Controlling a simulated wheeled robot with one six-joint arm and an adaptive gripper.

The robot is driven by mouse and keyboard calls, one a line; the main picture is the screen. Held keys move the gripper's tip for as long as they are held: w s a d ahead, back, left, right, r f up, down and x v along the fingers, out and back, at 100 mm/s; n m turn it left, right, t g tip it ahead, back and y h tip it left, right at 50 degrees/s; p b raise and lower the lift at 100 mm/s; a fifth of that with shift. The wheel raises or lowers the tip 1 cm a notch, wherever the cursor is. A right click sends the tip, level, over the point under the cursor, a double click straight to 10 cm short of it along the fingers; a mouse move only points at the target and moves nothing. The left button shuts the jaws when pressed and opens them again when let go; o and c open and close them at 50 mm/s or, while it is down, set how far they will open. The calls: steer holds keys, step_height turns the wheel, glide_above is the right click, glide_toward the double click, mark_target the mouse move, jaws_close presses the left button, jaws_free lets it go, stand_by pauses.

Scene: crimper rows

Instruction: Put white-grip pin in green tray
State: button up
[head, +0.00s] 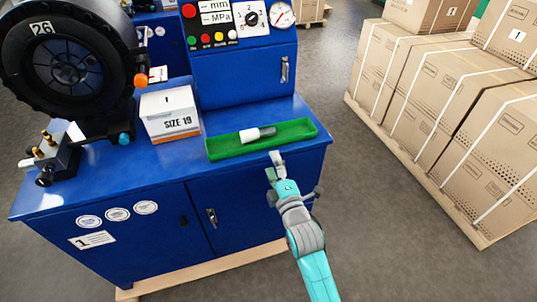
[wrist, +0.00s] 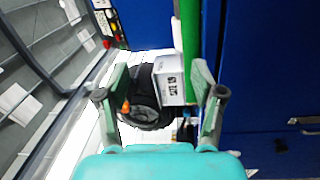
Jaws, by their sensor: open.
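The white-grip pin (head: 257,134) lies on its side in the green tray (head: 222,153), white at the left and dark grey at the right. The tray sits on the blue bench top near its right front edge. My gripper (head: 277,157) is open and empty at the tray's front side, apart from the pin. In the wrist view my gripper (wrist: 161,98) shows two spread fingers with nothing held between them.
A white SIZE 19 box (head: 170,115) stands left of the tray. A crimper with a black ring (head: 65,65) stands further left, a blue control panel (head: 243,60) behind. Strapped cartons (head: 450,110) stand on a pallet at the right, with free floor between.

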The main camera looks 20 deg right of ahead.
steer(key=shift+s+f, duration=0.15)
steer(key=shift+s, duration=1.2)
steer(key=shift+s+f, duration=0.1)
steer(key=shift+s, duration=1.25)
